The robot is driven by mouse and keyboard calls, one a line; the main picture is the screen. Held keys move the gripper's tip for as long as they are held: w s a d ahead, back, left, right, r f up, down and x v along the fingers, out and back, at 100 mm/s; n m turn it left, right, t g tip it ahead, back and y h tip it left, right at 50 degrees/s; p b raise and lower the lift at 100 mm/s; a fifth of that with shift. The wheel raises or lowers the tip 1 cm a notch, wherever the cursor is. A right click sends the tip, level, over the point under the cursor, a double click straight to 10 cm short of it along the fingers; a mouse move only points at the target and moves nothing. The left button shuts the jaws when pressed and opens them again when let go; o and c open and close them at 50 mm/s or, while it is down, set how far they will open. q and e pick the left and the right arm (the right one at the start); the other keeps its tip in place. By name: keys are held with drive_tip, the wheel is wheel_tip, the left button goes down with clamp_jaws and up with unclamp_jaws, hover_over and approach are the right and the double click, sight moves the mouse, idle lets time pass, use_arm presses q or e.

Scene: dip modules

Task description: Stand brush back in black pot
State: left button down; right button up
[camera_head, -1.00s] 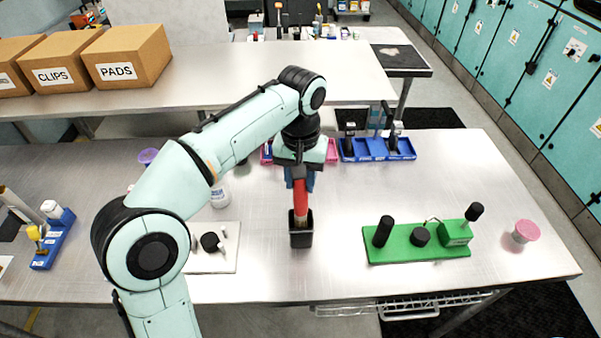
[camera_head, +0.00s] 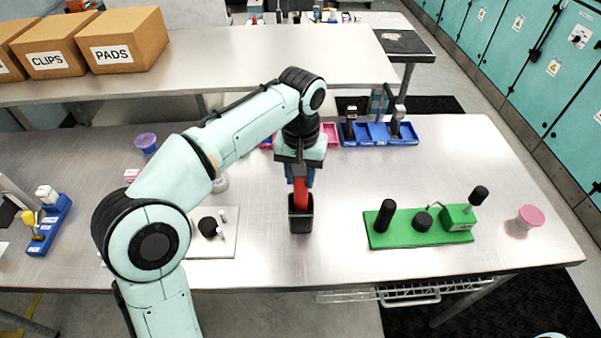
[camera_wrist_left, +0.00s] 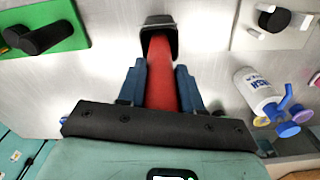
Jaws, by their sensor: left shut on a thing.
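The black pot (camera_head: 301,222) stands upright on the steel table, in front of my left gripper; its mouth also shows in the left wrist view (camera_wrist_left: 159,21). The brush has a red handle (camera_head: 300,192), and its lower end is inside the pot. In the left wrist view the red handle (camera_wrist_left: 163,75) runs between the two blue fingers into the pot mouth. My left gripper (camera_head: 300,176) is shut on the brush just above the pot. The brush's lower end is hidden by the pot walls. My right gripper is not in view.
A green board (camera_head: 410,238) with black knobs lies right of the pot. A white board (camera_head: 222,245) with a black knob lies to the left. A blue tray (camera_head: 372,137) is behind. A pink-lidded cup (camera_head: 529,216) stands far right.

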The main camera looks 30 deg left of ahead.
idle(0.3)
use_arm(q)
drive_tip(key=c, duration=0.7)
unclamp_jaws()
drive_tip(key=shift+o, duration=0.2)
drive_tip(key=shift+r, duration=0.15)
wheel_tip(320, 180, up, 13)
drive_tip(key=p, duration=0.4)
drive_tip(key=shift+w, duration=0.1)
drive_tip(key=shift+r, duration=0.1)
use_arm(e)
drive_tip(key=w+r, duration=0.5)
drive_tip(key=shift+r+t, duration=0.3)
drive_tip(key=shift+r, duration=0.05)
